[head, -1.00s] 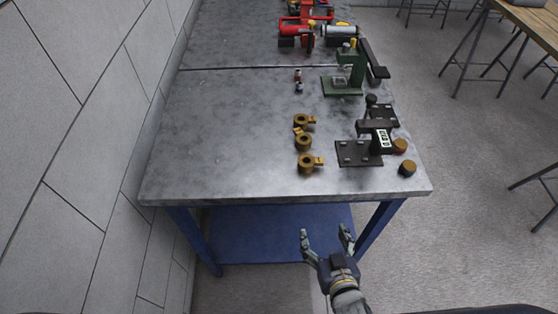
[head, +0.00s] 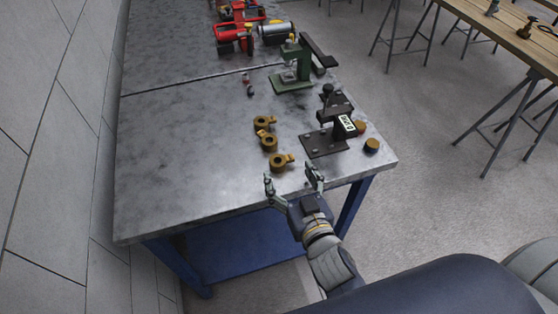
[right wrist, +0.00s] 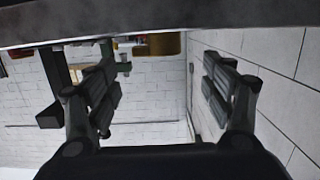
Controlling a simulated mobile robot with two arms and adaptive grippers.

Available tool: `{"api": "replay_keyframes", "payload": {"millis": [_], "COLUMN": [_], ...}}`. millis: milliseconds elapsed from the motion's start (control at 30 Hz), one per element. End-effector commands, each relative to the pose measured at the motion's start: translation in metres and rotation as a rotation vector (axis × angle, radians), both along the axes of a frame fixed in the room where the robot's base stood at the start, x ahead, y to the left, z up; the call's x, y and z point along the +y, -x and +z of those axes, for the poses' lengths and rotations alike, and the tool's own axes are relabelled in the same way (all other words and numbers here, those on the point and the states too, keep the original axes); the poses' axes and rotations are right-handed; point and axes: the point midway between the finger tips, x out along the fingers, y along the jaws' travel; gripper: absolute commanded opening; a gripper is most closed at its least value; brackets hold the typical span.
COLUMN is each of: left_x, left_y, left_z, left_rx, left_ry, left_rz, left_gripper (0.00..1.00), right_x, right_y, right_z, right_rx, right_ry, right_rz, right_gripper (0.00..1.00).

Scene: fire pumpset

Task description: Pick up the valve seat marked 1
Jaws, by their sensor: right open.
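Several brass valve seats with side tabs stand in a row on the grey metal table: a far one (head: 263,123), a middle one (head: 269,143) and a near one (head: 280,162). No number is readable on them, so I cannot tell which is marked 1. My right gripper (head: 293,186) is open and empty at the table's near edge, just short of the near valve seat. In the right wrist view, its fingers (right wrist: 165,95) are spread wide with nothing between them. A brass-coloured piece (right wrist: 166,43) shows beyond them near the table edge. My left gripper is out of view.
A black fixture (head: 325,143) with a white label stands right of the valve seats, beside brass cylinders (head: 371,146). A green press (head: 293,68) and red pump parts (head: 234,36) are farther back. The table's left side (head: 180,165) is clear.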

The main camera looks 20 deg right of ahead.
Motion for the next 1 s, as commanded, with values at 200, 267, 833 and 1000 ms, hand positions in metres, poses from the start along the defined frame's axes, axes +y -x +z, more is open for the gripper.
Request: {"api": "replay_keyframes", "payload": {"millis": [200, 267, 833, 1000], "left_x": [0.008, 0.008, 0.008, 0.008], "left_y": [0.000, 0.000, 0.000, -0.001], "left_z": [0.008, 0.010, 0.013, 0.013], "left_rx": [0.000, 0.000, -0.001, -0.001], "left_ry": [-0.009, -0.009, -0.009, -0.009], "left_rz": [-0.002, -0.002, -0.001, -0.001], "left_gripper": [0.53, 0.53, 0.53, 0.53], "right_x": [-0.003, -0.004, -0.003, -0.003], "right_y": [-0.022, -0.030, -0.050, -0.050], "right_z": [-0.006, -0.009, -0.015, -0.015], "right_rx": [0.000, 0.000, 0.001, 0.002], "right_ry": [0.003, 0.004, 0.000, 0.000], "right_rz": [-0.001, 0.000, 0.000, 0.000], "right_gripper": [0.75, 0.75, 0.55, 0.19]}}
